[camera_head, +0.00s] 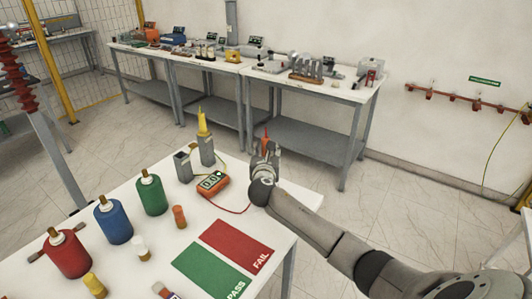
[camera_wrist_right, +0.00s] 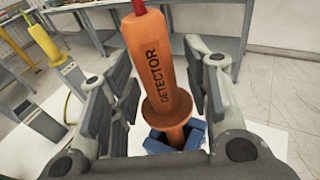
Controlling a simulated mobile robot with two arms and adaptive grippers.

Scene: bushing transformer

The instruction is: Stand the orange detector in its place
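The orange detector (camera_wrist_right: 152,65) is between the fingers of my right gripper (camera_wrist_right: 160,85), its lettering facing the wrist camera. Narrow gaps show on both sides of it, so the gripper looks open around it. Its wide collar is low, just above a blue-grey holder-like part (camera_wrist_right: 195,132); whether it rests there I cannot tell. In the head view only the detector's upper part (camera_head: 265,137) shows above my right gripper (camera_head: 264,152), over the table's far right part. My left gripper is not in view.
A yellow detector (camera_head: 203,124) stands in a grey holder (camera_head: 206,151), beside another grey holder (camera_head: 184,166). An orange meter (camera_head: 212,184) with a red lead lies near my right gripper. Red, blue and green canisters (camera_head: 152,194) stand left; green and red mats (camera_head: 236,246) lie in front.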

